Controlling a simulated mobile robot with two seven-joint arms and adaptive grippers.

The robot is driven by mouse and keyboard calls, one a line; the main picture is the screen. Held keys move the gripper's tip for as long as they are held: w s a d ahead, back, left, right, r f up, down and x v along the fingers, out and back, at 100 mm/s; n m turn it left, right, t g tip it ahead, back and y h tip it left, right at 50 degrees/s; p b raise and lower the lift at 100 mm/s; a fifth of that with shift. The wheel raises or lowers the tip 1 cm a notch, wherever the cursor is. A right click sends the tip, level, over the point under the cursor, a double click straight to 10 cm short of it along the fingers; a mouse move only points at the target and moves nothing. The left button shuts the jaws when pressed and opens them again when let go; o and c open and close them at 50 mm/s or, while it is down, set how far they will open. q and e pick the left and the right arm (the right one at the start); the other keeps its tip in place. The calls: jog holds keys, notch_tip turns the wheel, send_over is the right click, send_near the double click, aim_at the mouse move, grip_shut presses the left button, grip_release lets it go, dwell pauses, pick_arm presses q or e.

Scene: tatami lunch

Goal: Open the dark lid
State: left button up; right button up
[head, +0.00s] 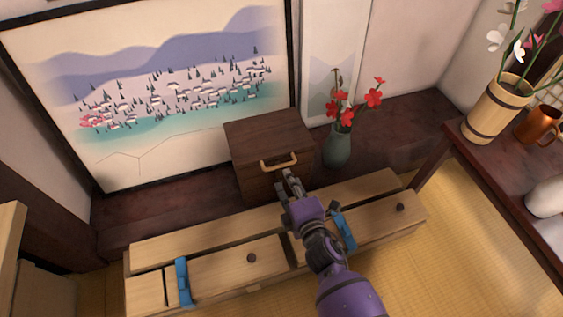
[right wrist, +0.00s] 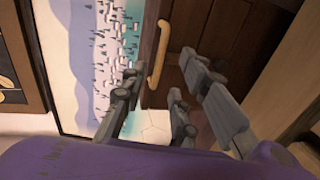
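The dark lid (head: 266,132) is the top of a dark brown wooden box. It looks shut. A pale wooden handle (head: 279,162) sits at its front edge; the handle also shows in the right wrist view (right wrist: 158,56). My right gripper (head: 289,178) is just in front of and below the handle in the head view. In the right wrist view its grey fingers (right wrist: 155,80) are spread apart, with nothing between them, and the handle lies beyond their tips. I cannot tell whether any finger touches it. My left gripper is not in view.
A light wooden chest (head: 220,270) with blue parts stands in front of the dark ledge (head: 150,215). A green vase (head: 337,146) with red flowers stands close to the box's right. A landscape picture (head: 150,90) is behind. A dark table (head: 490,165) stands at right.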

aim_at(282, 165)
jog(key=b+x, duration=0.2)
jog(key=x, duration=0.5)
jog(key=shift+w+b, duration=0.25)
jog(key=shift+b, duration=0.1)
grip_shut()
